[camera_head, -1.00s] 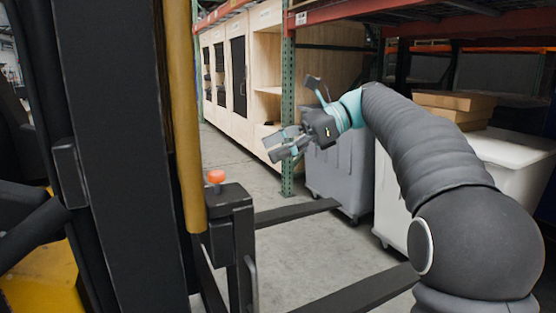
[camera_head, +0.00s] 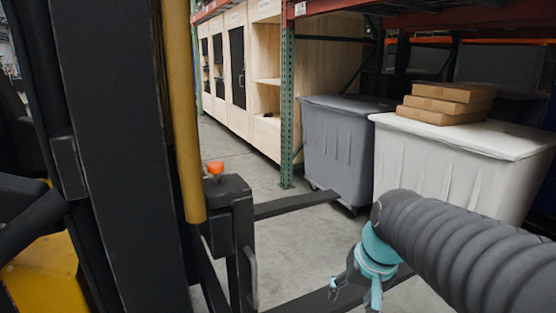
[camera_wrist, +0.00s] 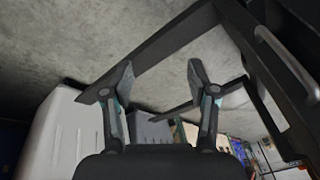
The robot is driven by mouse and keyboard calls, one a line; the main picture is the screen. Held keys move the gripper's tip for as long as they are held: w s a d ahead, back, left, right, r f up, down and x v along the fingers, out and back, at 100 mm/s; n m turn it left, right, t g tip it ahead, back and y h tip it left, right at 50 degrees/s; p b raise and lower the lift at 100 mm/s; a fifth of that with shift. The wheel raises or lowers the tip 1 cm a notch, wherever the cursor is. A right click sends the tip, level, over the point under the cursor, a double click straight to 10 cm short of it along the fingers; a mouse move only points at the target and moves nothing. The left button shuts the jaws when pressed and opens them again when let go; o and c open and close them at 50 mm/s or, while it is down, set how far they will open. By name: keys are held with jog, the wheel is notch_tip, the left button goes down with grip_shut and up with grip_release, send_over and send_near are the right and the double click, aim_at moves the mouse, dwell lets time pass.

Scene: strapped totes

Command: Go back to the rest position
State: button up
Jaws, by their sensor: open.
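My gripper (camera_head: 354,296) is low in the head view, at the end of my grey arm, over the lower of the two dark forks (camera_head: 325,300). Its teal fingers point down toward the floor. In the wrist view both fingers stand apart with nothing between them, so the gripper (camera_wrist: 158,76) is open and empty. The grey tote (camera_head: 338,150) and the white tote (camera_head: 430,165) stand beyond the gripper, apart from it. Part of the gripper is cut off by the bottom edge of the head view.
Several flat cardboard boxes (camera_head: 447,104) lie on the white tote's lid. A second fork (camera_head: 295,204) reaches toward the grey tote. A green rack post (camera_head: 287,110) and wooden cabinets (camera_head: 265,85) stand behind. Bare concrete floor (camera_head: 290,245) shows between the forks.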

jog(key=s+d+f+n+t+h, duration=0.1)
jog(key=s+d+t, duration=0.1)
jog(key=s, duration=0.9)
jog(key=shift+n, duration=0.4)
jog(key=shift+s, duration=0.1)
dwell(1.5)
jog(key=c, duration=0.3)
jog(key=shift+a, duration=0.2)
jog(key=shift+c, duration=0.2)
